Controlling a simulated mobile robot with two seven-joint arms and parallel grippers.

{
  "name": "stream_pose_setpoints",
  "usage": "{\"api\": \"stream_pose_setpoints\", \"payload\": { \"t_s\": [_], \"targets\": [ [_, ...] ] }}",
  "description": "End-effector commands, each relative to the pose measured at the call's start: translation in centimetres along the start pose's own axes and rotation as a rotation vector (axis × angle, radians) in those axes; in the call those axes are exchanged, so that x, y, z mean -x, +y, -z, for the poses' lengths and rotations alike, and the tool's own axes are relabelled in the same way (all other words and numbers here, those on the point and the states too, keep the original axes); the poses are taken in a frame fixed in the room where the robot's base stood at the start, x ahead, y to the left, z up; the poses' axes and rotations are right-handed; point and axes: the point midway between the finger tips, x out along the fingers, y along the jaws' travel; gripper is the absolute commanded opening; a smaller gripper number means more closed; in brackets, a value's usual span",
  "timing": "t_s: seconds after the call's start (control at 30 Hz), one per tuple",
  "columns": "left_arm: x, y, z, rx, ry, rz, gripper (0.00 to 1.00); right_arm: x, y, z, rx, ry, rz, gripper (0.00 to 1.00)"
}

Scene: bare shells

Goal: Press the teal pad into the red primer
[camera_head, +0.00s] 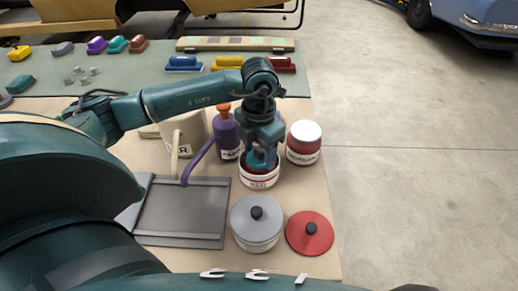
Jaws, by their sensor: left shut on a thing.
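My left gripper (263,150) points straight down over the open tin of red primer (259,182), which has a white label and a red inside. It is shut on the teal pad (261,160), whose lower part sits within the tin's rim. I cannot tell whether the pad touches the primer, as the rim and gripper hide its underside. A red lid with a black knob (322,236) lies flat on the bench to the front right of the tin. My right gripper is not in view.
A grey-lidded tin (243,218) stands in front of the primer, and a white-topped red tin (304,143) stands to its right. A purple bottle (226,140), a beige can (180,130) and a grey tray (182,208) are left. Several coloured pads and brushes lie behind on a green mat (52,72).

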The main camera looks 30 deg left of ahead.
Motion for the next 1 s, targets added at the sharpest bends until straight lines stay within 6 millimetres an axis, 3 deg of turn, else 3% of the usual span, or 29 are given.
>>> {"api": "stream_pose_setpoints", "payload": {
  "t_s": [0.73,1.0],
  "targets": [
    [6.3,0.0,-0.1,0.001,-0.004,-0.001,0.39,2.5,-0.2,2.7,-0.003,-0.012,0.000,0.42],
    [6.9,0.0,0.0,0.001,-0.003,-0.001,0.39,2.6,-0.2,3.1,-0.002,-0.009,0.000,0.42]
  ]
}}
